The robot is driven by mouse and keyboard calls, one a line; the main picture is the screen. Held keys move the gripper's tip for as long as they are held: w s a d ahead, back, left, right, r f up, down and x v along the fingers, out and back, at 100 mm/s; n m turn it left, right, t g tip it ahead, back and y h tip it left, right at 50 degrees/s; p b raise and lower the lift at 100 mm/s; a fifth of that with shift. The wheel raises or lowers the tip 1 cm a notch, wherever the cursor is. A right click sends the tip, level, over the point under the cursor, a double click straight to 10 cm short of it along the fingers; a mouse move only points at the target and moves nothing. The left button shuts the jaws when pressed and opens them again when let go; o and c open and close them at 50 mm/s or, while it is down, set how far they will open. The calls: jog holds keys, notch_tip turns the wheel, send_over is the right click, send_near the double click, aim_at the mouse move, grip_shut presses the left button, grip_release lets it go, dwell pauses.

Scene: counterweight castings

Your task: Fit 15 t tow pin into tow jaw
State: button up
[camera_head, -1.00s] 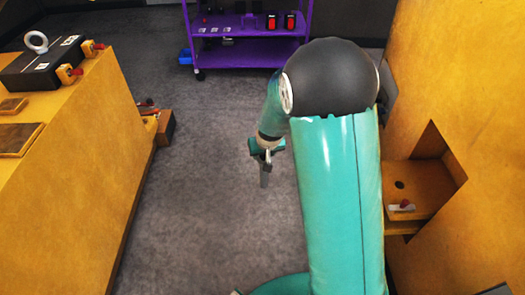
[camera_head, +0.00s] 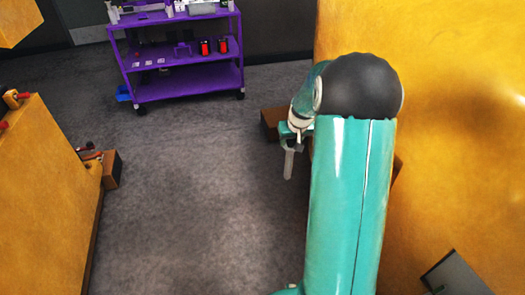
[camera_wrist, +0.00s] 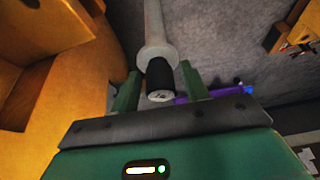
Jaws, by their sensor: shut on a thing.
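My gripper (camera_head: 294,136) is shut on the tow pin (camera_head: 289,164), which hangs below it, slightly tilted, in free air over the floor. In the wrist view the pin (camera_wrist: 154,25) is a pale grey rod with a wide collar and a black end (camera_wrist: 159,80) between my green fingers. The tow jaw cannot be made out in the head view, where my arm covers part of the right yellow casting (camera_head: 450,110). In the wrist view a yellow casting with a recess (camera_wrist: 25,98) lies left of the pin, apart from it; I cannot tell whether this is the jaw.
A purple cart (camera_head: 190,85) with small items stands at the back. Another yellow casting (camera_head: 40,190) is at left, with a brown box (camera_head: 111,169) beside it. A brown block (camera_head: 272,123) sits by the right casting. The grey floor between is clear.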

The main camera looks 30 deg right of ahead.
jog(key=s+d+r+m, duration=0.1)
jog(key=s+d+r, duration=0.2)
jog(key=s+d, duration=0.3)
jog(key=s+d+r+m+h, duration=0.1)
jog(key=s+d+r, duration=0.3)
jog(key=d, duration=1)
jog(key=shift+s+d, duration=0.3)
jog(key=shift+s, duration=1.2)
